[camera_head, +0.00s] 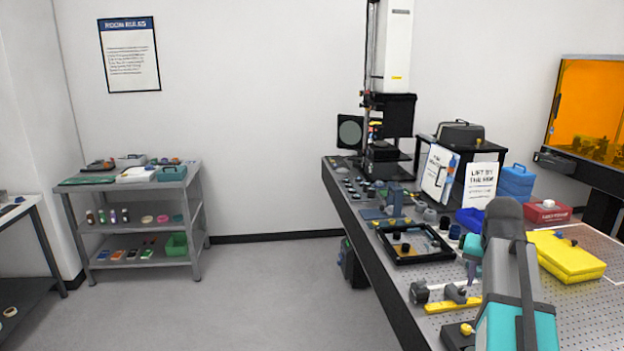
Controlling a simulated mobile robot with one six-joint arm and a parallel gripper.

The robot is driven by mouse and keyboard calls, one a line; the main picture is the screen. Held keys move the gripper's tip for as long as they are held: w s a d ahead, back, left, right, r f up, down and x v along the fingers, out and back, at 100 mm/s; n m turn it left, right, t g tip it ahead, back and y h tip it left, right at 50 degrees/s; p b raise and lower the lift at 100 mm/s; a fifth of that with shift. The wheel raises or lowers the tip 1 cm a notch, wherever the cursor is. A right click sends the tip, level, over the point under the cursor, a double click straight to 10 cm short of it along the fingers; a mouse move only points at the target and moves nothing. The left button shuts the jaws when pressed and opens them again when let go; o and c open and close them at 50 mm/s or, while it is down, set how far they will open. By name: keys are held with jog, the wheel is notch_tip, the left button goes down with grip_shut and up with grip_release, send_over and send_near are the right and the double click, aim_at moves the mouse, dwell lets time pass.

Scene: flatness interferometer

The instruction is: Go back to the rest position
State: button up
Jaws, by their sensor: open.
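My arm rises at the lower right and bends over the perforated optical table (580,305). My gripper (471,278) is small and partly hidden by my own arm. It hangs over the table, right of the black-framed tray (390,254) and above the area of the grey-and-black fixture (456,293). Its jaws are open and I see nothing held in them. The gap between the fingertips is too small to make out clearly.
A tall interferometer column (392,50) stands at the table's far end. A grey shelf cart (140,226) stands left. Open floor lies between.

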jog(key=a+f+n+g+y, duration=0.1)
jog(key=a+f+n, duration=0.1)
jog(key=a+f, duration=0.7)
jog(key=a+f+n+g, duration=0.1)
jog(key=a+f, duration=0.5)
jog(key=f, duration=0.7)
jog(key=s+a+f+n+g+y, duration=0.1)
jog(key=s+a+f+n, duration=0.1)
jog(key=s+a+f, duration=0.5)
jog(key=s+a+f+n, duration=0.1)
jog(key=s+a+f, duration=0.3)
jog(key=f, duration=0.6)
jog(key=s+a+f+g+b, duration=0.1)
jog(key=s+f+g+b, duration=0.5)
jog(key=s+f, duration=1.9)
notch_tip(320, 180, down, 3)
jog(key=b, duration=0.4)
jog(key=shift+s+f, duration=0.15)
jog(key=shift+s, duration=0.1)
jog(key=shift+a, duration=0.15)
